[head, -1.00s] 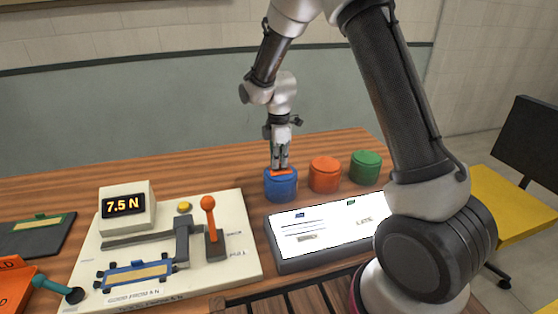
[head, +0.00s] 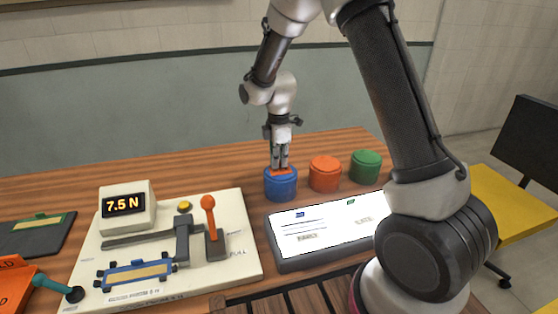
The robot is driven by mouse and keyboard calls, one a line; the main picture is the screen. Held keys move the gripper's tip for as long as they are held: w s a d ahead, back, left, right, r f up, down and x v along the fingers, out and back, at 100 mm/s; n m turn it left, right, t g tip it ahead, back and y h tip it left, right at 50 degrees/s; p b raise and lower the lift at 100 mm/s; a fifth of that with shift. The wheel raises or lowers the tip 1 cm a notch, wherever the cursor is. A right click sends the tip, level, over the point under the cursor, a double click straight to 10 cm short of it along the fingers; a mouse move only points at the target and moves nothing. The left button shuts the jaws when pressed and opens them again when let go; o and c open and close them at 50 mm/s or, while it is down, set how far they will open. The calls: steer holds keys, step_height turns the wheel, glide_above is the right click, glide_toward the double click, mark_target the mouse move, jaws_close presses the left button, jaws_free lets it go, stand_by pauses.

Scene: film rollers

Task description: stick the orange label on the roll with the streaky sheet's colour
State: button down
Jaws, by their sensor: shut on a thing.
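My gripper (head: 280,167) points straight down over the blue roll (head: 281,188) and is shut on the orange label (head: 281,172). The label is at the top of the blue roll and seems to touch it; any small gap cannot be made out. The orange roll (head: 324,175) and the green roll (head: 366,167) stand upright to its right. On the lit panel (head: 290,262), the left sheet (head: 302,226) has a blue mark and dark streaks. The right sheet (head: 358,215) has a green mark and shows no clear streaks.
A cream test rig (head: 222,271) with an orange-knobbed lever (head: 209,204) stands on the left; its display (head: 123,205) reads 7.5 N. A dark board (head: 40,243) and an orange tray (head: 14,288) lie at far left. The wooden table (head: 215,172) is clear behind the rig.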

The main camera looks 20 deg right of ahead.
steer(key=c, duration=1.5)
jaws_free()
steer(key=shift+c, duration=0.2)
steer(key=o, duration=0.5)
steer(key=shift+o, duration=0.2)
steer(key=shift+r, duration=3.5)
